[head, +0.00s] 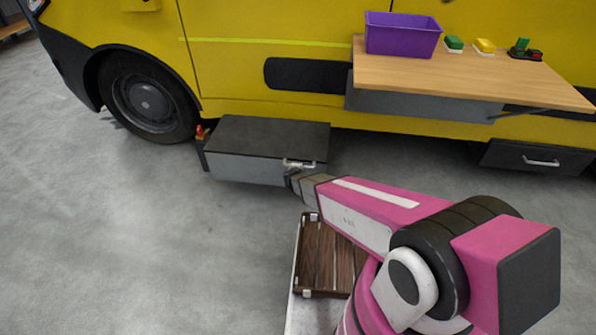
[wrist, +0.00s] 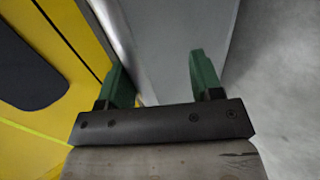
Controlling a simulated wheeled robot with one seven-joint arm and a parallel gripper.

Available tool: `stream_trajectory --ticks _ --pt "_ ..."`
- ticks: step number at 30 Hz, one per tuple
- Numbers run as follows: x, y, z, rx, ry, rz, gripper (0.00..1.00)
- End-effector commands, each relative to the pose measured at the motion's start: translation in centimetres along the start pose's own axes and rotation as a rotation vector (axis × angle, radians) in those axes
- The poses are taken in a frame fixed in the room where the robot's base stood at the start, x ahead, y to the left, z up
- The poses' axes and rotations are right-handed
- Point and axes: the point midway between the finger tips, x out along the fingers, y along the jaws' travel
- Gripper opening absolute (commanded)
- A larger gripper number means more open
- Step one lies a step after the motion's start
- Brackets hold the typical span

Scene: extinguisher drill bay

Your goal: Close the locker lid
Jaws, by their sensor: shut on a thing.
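The locker (head: 245,169) is a grey box low against the side of the yellow van. Its lid (head: 270,135) is a dark panel that shows as a broad, nearly flat top. A pale bar handle (head: 299,163) sits at the lid's front right edge. My gripper (head: 292,178) is at this handle and shut on it; my own fingers partly hide the contact. In the wrist view, the green fingers (wrist: 160,80) stand on either side of a grey panel and a bright metal strip. I cannot tell whether a gap remains under the lid.
A small red object (head: 201,131) stands at the locker's left end. A wooden shelf (head: 440,82) with a purple bin (head: 402,35) juts out above right. A second dark locker (head: 535,158) is at the far right. The grey floor (head: 120,235) at left is clear.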

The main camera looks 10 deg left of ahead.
Motion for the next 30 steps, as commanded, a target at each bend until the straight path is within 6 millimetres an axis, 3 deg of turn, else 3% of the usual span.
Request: stream_trajectory --ticks 11,24,30 --pt "-0.9 -0.2 -0.1 0.002 0.007 -0.005 0.42" --pt "-8.3 0.0 0.2 0.001 0.003 -0.001 0.42" --pt "-10.7 0.0 0.1 0.0 0.002 0.0 0.42"
